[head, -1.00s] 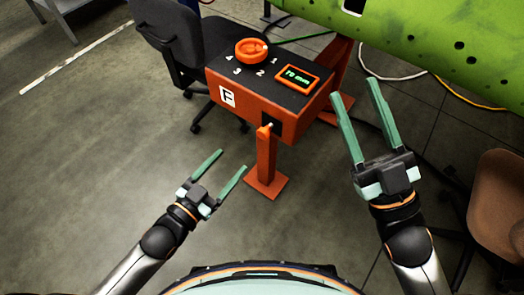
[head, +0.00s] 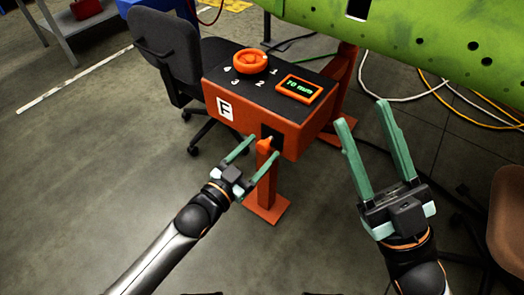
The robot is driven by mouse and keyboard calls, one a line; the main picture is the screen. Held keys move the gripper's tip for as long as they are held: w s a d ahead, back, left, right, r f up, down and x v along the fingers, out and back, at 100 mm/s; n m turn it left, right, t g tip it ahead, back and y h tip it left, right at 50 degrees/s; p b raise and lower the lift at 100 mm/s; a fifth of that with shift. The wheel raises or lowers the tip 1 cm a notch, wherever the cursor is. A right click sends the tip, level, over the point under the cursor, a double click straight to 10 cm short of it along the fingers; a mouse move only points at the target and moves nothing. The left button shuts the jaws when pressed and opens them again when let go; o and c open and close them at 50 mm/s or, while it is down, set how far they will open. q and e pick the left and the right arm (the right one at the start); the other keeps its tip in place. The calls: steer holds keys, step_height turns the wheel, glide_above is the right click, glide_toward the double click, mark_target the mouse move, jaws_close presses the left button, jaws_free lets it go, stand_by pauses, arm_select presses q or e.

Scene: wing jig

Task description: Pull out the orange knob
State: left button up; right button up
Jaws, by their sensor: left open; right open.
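The round orange knob (head: 250,62) sits on the black top of an orange box (head: 240,112), beside the printed numbers 1 to 4. An orange display (head: 298,88) on that top reads "70 mm". A small orange piece (head: 265,144) shows at the dark slot in the box's front, above the orange post. My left gripper (head: 264,146) is open, its fingertips in front of the box on either side of that small piece in the picture; I cannot tell if they touch. My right gripper (head: 362,112) is open and empty, right of the box and apart from it.
A dark office chair (head: 160,50) stands behind and left of the box. A green panel with holes (head: 420,35) hangs at the upper right. Cables (head: 400,98) lie on the floor at right. A brown chair (head: 506,215) is at the right edge. The left floor is clear.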

arm_select(q)
steer(key=shift+w+d, duration=0.45)
steer(key=shift+w, duration=0.1)
steer(key=shift+c, duration=0.4)
jaws_close()
stand_by(0.7)
